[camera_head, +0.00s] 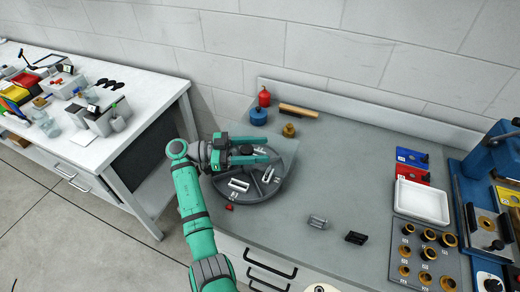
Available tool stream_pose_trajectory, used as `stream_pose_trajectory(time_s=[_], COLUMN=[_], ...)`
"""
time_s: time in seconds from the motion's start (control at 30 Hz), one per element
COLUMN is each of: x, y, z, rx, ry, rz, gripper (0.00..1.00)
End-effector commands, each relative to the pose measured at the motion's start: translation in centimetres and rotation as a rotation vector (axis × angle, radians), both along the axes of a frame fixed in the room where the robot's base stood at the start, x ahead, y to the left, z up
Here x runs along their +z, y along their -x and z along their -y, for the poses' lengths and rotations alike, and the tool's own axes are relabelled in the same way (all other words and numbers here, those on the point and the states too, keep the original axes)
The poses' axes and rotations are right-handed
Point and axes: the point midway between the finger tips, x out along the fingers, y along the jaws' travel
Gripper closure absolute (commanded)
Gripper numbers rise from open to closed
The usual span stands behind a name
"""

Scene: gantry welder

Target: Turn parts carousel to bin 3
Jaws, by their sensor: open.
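The parts carousel (246,195) is a round dark grey tray with divided bins on the grey bench, at the picture's middle. Metal parts lie in some of its bins, among them a silver part (238,185) near the front. My gripper (262,157) is above the far left part of the carousel, with its green fingers pointing right and spread open. It holds nothing that I can see. My gripper and wrist hide the far left bins. I cannot read any bin numbers, and I cannot tell whether the fingers touch the carousel.
A small red object (229,207) lies by the carousel's front left rim. A silver part (317,222) and a black part (356,238) lie right. A white tray (422,203) is farther right.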

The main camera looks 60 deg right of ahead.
Motion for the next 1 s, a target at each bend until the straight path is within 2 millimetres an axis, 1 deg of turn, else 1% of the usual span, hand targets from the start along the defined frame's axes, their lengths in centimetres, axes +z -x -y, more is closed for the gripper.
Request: stream_pose_trajectory(time_s=[0.3, 0.5, 0.7, 1.0], x=[0.1, 0.0, 0.0, -0.1], y=[-4.5, -7.0, -8.0, -8.0], z=[-3.4, -5.3, -6.2, -6.2], rx=[0.003, 0.002, 0.001, 0.0], ry=[-0.002, -0.002, -0.001, -0.001], rz=[-0.001, 0.0, -0.001, -0.001], gripper=[0.48, 0.48, 0.48, 0.48])
